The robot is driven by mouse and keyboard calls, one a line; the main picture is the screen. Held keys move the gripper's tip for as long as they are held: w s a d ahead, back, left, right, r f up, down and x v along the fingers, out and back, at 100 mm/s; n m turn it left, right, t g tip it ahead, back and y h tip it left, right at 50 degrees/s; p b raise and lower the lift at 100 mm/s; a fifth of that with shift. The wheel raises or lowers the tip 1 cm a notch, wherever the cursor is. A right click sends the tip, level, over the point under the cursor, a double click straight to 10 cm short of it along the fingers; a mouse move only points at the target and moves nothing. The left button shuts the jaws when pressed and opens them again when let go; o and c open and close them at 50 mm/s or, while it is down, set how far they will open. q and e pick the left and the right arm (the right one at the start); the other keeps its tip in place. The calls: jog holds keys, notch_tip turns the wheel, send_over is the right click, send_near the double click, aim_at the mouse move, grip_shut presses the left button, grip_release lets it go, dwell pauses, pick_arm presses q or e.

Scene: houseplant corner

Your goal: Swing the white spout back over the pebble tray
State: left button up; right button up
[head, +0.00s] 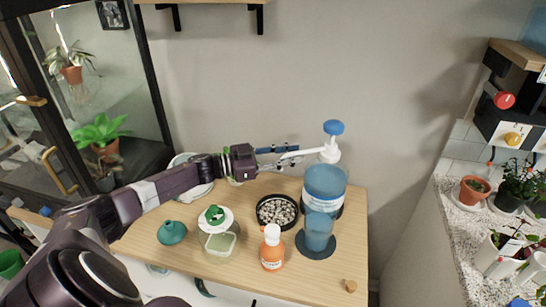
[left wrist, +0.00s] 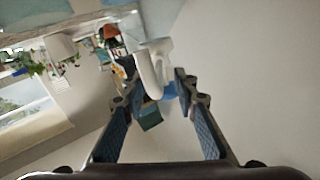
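The white spout (head: 297,154) reaches left from a white pump with a blue top (head: 333,128), on a large blue bottle (head: 325,181) at the table's right. The round dark pebble tray (head: 262,221) is left of the bottle, nearer than the spout in the picture. My left gripper (head: 278,159) is at the spout's free end. In the left wrist view my left gripper (left wrist: 155,82) is open, its fingers on either side of the white spout (left wrist: 150,75), with visible gaps. Whether either finger touches it is unclear. My right gripper is not in view.
A blue cup (head: 319,230) stands on a dark coaster (head: 302,248) before the bottle. An orange bottle (head: 272,252), a clear pot (head: 220,245) and a teal vessel (head: 172,233) stand along the front. A shelf (head: 205,2) is above; plants (head: 474,189) stand right.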

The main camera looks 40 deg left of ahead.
pick_arm(q)
jog(key=v, duration=0.7)
jog(key=shift+s+a, duration=0.2)
jog(key=shift+s, duration=0.05)
